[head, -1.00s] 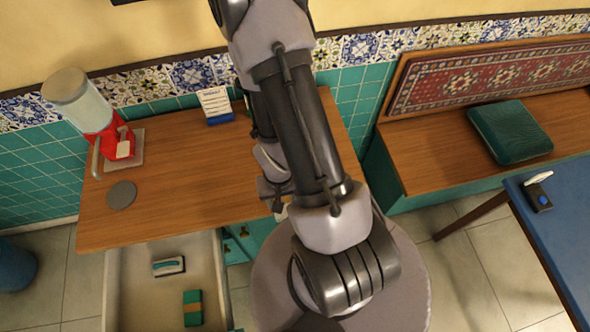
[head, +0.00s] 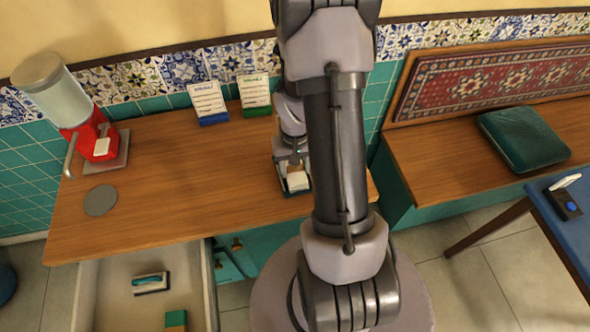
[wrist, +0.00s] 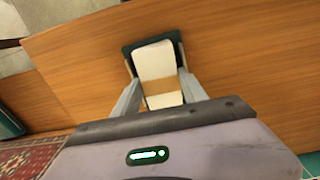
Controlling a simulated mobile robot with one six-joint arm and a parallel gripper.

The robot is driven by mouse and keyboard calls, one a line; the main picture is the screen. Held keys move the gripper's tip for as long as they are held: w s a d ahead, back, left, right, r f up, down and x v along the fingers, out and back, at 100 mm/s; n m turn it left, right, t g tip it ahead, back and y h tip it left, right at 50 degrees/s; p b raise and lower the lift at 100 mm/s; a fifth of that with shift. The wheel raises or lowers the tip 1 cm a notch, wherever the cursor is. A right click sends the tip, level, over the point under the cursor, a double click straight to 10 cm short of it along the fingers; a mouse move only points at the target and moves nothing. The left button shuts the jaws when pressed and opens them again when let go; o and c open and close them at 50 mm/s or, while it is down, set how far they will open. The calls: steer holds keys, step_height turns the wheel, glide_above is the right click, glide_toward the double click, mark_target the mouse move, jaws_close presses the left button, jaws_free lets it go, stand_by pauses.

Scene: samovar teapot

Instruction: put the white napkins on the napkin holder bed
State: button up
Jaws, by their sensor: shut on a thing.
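The white napkins (head: 298,181) are a small stack with a tan band, near the right front of the wooden counter. They also show in the wrist view (wrist: 153,62). My gripper (head: 293,168) points down at them. In the wrist view its two fingers (wrist: 157,82) are shut on the stack from both sides. The napkin holder bed, a dark green tray, shows around the stack's far end (wrist: 128,49) and beside it in the head view (head: 306,189). The stack lies over the bed; I cannot tell if it rests on it.
A red dispenser (head: 88,133) and a grey disc (head: 100,200) are on the counter's left. Two menu cards (head: 207,102) (head: 254,94) stand at the back. An open drawer (head: 208,290) holds a brush-like item (head: 151,284). The counter's middle is clear.

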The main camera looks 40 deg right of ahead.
steer(key=shift+f, duration=0.15)
steer(key=o, duration=1.4)
